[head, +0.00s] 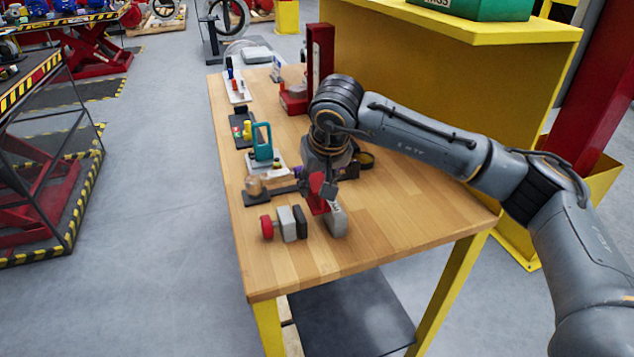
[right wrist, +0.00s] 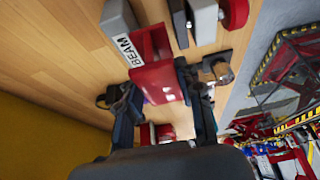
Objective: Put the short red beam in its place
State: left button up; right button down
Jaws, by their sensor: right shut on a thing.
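My right gripper (head: 322,180) reaches down over the front part of the wooden table and is shut on the short red beam (head: 316,196). In the right wrist view the red beam (right wrist: 158,82) sits between the two fingers (right wrist: 163,108). A grey block (head: 336,222) with a white "BEAM" label stands on the table just below the beam. The block (right wrist: 117,18) also shows in the right wrist view, against or very near the beam's end; I cannot tell if the beam is seated in it. My left gripper is not in view.
Left of the block stands a grey and black piece with a red round end (head: 267,227). Behind are a dark holder with a tan piece (head: 254,188) and a teal-handled part (head: 262,142). The table's right front (head: 400,215) is clear. A yellow cabinet (head: 420,80) borders the back right.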

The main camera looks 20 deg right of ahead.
aim_at(316, 199)
jog(key=shift+f+b, duration=1.45)
jog(key=shift+f, duration=0.3)
jog(key=c, duration=1)
grip_release()
jog(key=shift+r, duration=0.1)
jog(key=shift+o, duration=1)
jog(key=v, duration=1.1)
jog(key=shift+s+r, duration=0.15)
jog(key=shift+r, duration=0.25)
jog(key=shift+r, duration=0.1)
